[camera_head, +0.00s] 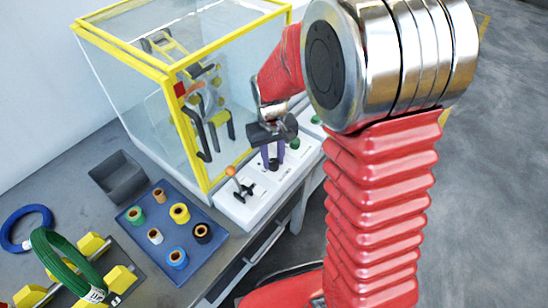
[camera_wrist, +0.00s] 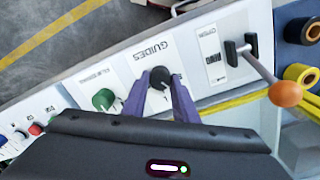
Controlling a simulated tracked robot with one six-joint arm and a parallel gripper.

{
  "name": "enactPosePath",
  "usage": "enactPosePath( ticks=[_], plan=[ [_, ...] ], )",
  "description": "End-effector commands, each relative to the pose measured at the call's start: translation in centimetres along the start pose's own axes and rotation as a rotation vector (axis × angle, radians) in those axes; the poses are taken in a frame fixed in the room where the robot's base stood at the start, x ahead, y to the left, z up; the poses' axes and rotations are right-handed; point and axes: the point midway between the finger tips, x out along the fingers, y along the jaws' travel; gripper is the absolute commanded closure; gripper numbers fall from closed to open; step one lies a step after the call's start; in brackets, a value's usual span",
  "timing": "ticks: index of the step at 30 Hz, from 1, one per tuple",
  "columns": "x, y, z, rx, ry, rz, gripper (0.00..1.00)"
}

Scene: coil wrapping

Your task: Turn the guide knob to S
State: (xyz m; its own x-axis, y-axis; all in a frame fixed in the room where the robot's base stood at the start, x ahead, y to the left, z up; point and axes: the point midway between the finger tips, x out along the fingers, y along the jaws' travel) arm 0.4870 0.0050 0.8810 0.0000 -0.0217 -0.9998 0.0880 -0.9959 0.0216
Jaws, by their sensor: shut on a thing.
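The guide knob (camera_wrist: 159,77) is black and round, on a white panel section lettered GUIDES in the wrist view. My gripper (camera_wrist: 160,82) has purple fingers, one on each side of the knob, and is shut on it. The knob's pointer and the small marks around it are too small to read surely. In the head view my gripper (camera_head: 272,157) reaches down to the white control panel (camera_head: 262,200), where the fingers and wrist mostly hide the knob.
A lever with an orange ball (camera_wrist: 285,94) stands close beside the gripper. A green knob (camera_wrist: 103,99) is on the other side. The yellow-framed clear enclosure (camera_head: 150,120) rises behind the panel. A blue tray (camera_head: 150,245) holds several tape rolls.

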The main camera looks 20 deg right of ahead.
Motion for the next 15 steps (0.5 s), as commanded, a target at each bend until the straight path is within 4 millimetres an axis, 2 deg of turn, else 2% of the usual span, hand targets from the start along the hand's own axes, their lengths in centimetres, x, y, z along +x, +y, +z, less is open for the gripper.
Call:
enactPosePath(
  ticks=[1,15],
  plan=[
    [-0.32,0.09,-0.53,-0.045,0.017,0.002,0.96],
    [-0.32,0.01,-0.47,-0.483,0.025,0.006,0.96]
  ],
)
